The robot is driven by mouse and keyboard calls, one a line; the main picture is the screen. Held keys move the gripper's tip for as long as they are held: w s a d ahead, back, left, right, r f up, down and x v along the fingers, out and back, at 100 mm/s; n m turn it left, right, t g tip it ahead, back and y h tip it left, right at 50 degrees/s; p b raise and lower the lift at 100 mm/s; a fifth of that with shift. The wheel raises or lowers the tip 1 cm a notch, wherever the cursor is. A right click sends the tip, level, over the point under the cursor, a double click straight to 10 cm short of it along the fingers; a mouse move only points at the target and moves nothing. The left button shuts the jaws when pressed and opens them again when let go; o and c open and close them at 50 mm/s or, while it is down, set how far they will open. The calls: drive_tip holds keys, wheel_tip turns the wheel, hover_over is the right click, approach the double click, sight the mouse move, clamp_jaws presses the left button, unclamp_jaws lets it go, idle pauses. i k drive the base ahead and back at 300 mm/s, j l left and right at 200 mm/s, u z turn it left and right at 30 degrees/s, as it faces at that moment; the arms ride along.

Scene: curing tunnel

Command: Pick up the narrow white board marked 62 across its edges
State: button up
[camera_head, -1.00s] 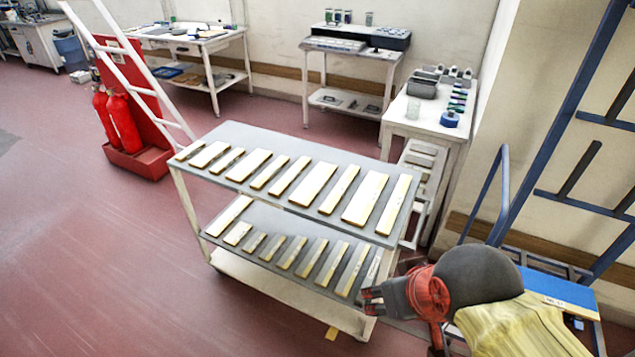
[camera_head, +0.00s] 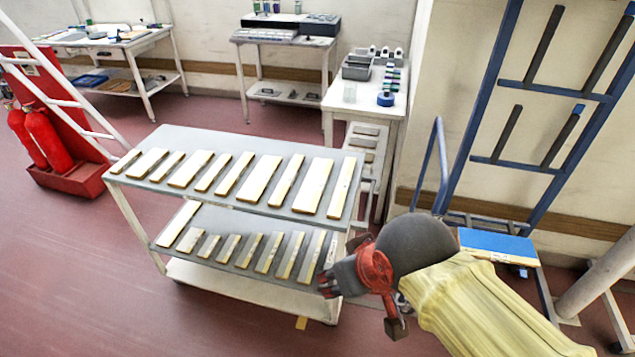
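Several narrow and wider pale boards lie in a row on the top shelf of a grey-topped cart (camera_head: 235,147), and more lie on its lower shelf. The markings are too small to read, so I cannot tell which board is marked 62. One narrow board (camera_head: 342,188) lies at the right end of the top row, and another narrow board (camera_head: 286,180) lies further left. My gripper (camera_head: 326,283) is at the cart's lower right corner, below the top shelf and apart from the top-row boards. Its fingers are small and dark, and I cannot tell their opening.
A blue-framed rack trolley (camera_head: 470,155) stands on the right, with a blue-topped board (camera_head: 497,243) near my arm. Fire extinguishers (camera_head: 48,140) on a red stand are at the left. Benches line the back wall. The red floor in front of the cart is clear.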

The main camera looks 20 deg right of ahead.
sight(189, 171)
drive_tip(key=i+j+u, duration=0.2)
drive_tip(key=i, duration=0.3)
drive_tip(key=i+j+u, duration=0.15)
drive_tip(key=i+j, duration=0.2)
drive_tip(key=i, duration=0.15)
drive_tip(key=i+j+u, duration=0.2)
drive_tip(key=i, duration=0.35)
drive_tip(key=i+u, duration=0.15)
drive_tip(key=i, duration=0.35)
